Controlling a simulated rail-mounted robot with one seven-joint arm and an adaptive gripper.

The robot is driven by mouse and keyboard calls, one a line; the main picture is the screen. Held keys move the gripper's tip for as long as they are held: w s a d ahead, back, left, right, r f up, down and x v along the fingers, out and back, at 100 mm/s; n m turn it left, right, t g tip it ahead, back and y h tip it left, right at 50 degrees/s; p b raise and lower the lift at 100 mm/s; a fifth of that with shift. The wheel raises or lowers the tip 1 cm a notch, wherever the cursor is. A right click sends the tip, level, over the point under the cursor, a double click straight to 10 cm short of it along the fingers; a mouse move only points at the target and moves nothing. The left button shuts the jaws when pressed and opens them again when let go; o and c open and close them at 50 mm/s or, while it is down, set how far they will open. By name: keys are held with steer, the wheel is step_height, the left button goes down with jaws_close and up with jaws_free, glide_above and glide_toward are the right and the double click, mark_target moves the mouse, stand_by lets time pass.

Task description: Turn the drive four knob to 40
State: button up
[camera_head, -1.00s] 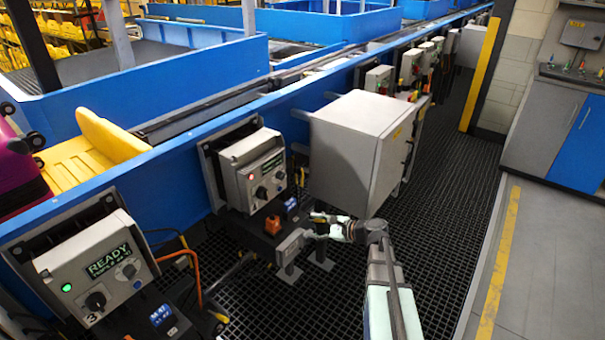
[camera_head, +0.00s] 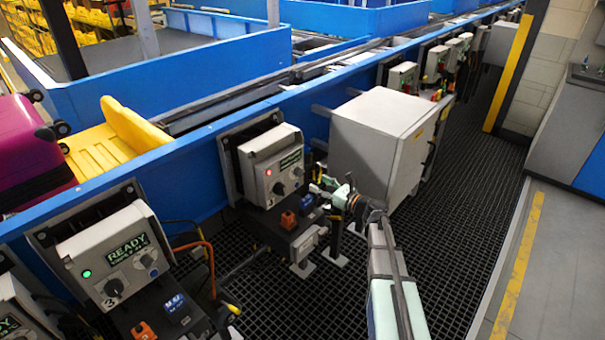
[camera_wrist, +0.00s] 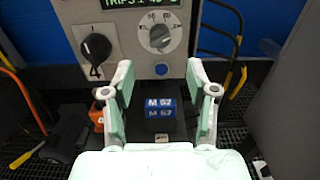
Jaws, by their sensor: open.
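The drive four box (camera_head: 262,165) is grey with a red light, and a 4 shows on its front in the wrist view. There, a grey round dial knob (camera_wrist: 159,38) with a printed scale sits right of a black rotary knob (camera_wrist: 95,47). The display (camera_wrist: 130,4) above is cut off by the picture edge; "TRIPS" and what looks like 40 can be read. My gripper (camera_wrist: 160,78) is open and empty in front of the box. Its fingers point toward the panel, below and either side of the dial, apart from it. It also shows in the head view (camera_head: 322,187).
A blue unit (camera_wrist: 161,107) marked M 62 lies below the panel, between my fingers in the picture. An orange unit (camera_wrist: 97,112) is beside it. A large grey cabinet (camera_head: 375,140) stands close right of my gripper. Drive three's box (camera_head: 115,255) is at left.

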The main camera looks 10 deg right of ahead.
mark_target(299, 173)
steer(key=p+x, duration=0.1)
steer(key=x, duration=0.7)
steer(key=shift+w+a+p, duration=0.2)
steer(key=shift+w+p, duration=0.1)
steer(key=shift+w, duration=0.05)
jaws_close()
